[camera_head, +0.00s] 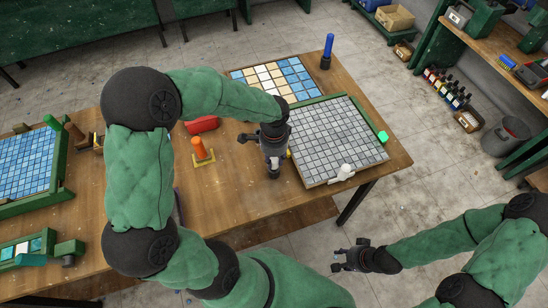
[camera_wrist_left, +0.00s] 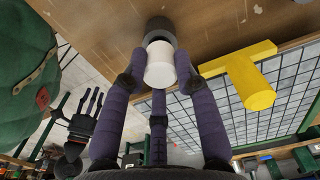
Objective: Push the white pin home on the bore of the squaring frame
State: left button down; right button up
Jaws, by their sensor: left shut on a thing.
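The white pin (camera_wrist_left: 160,66) is between the fingers of my left gripper (camera_wrist_left: 162,80), which is shut on it. A dark collar or holder (camera_wrist_left: 160,30) sits at the pin's far end, against the wooden table. In the head view my left gripper (camera_head: 272,160) points down just left of the squaring frame (camera_head: 318,183), a green-edged frame under a grey grid sheet. A white fitting (camera_head: 342,172) sits at its front corner; I cannot make out a bore. My right gripper (camera_head: 350,258) is open and empty, in front of the table. It also shows in the left wrist view (camera_wrist_left: 85,115).
A yellow fitting (camera_wrist_left: 245,78) on the frame's edge is close to my left fingers. A green fitting (camera_head: 383,137) is on the right edge. An orange pin (camera_head: 200,148), a blue pin (camera_head: 328,48) and a tile sheet (camera_head: 270,80) are on the table (camera_head: 230,205).

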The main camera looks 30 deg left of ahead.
pick_arm(q)
jog(key=shift+f+b, duration=0.55)
jog(key=shift+f, duration=0.25)
jog(key=c, duration=0.9)
grip_release()
jog(key=shift+r, duration=0.1)
notch_tip(320, 180, up, 12)
jog(key=shift+f, duration=0.1)
